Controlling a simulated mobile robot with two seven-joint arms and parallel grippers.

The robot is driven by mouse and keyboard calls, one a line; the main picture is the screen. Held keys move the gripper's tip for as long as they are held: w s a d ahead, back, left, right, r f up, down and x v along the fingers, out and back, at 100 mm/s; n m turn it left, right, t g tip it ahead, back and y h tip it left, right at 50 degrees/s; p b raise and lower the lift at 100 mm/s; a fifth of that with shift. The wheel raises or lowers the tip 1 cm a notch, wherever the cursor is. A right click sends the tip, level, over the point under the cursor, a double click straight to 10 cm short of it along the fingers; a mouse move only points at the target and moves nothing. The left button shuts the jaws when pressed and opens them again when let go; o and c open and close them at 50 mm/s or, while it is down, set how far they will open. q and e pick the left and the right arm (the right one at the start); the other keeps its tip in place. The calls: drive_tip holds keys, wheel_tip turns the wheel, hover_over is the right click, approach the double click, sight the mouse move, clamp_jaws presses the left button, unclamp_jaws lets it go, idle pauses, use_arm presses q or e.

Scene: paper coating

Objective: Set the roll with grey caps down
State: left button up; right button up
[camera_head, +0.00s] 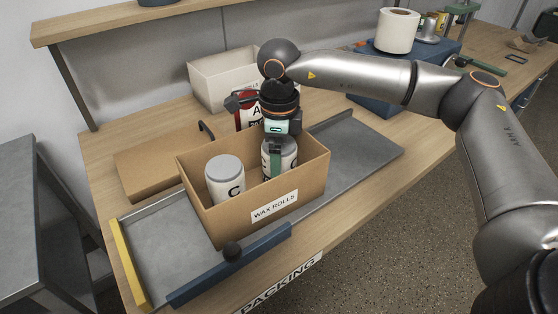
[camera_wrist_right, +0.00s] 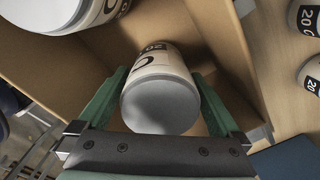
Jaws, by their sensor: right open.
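A white roll with grey caps and a letter C (camera_wrist_right: 160,102) stands in the right part of the cardboard box labelled WAX ROLLS (camera_head: 300,200). In the head view this roll (camera_head: 283,168) is partly covered by my right gripper (camera_head: 278,148), which reaches down into the box from above. In the right wrist view the green fingers of the gripper (camera_wrist_right: 160,80) are open, one on each side of the roll, with gaps beside it. A second grey-capped roll marked C (camera_head: 225,180) stands in the left part of the box. My left gripper is out of view.
The box sits on a grey tray (camera_head: 370,150) with a blue front bar (camera_head: 225,270). Behind it are a red-and-white labelled item (camera_head: 243,112) and a pale open box (camera_head: 215,80). A white roll (camera_head: 397,30) stands on a blue case (camera_head: 375,100).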

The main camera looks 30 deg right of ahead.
wheel_tip(320, 180, up, 12)
drive_tip(key=shift+f+p, duration=0.1)
drive_tip(key=shift+p, duration=0.2)
